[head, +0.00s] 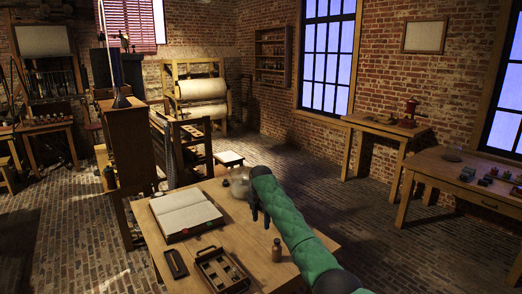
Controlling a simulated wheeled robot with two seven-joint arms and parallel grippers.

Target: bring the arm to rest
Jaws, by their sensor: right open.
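My right arm, in a green quilted sleeve, reaches in from the lower right over the near wooden table. My right gripper (260,218) is at its far end, dark and small, pointing down near the table's far right part. It is open, and I see nothing held between its fingers. A clear glass jar (239,184) stands just behind and left of it, partly hidden by the arm. I cannot tell whether they touch. My left gripper is not in view.
On the near table (255,257) lie an open book (185,212), a dark narrow case (175,264), a compartmented wooden tray (220,270) and a small brown bottle (276,250). A side table (385,127) and workbench (445,172) stand at right. Brick floor between is clear.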

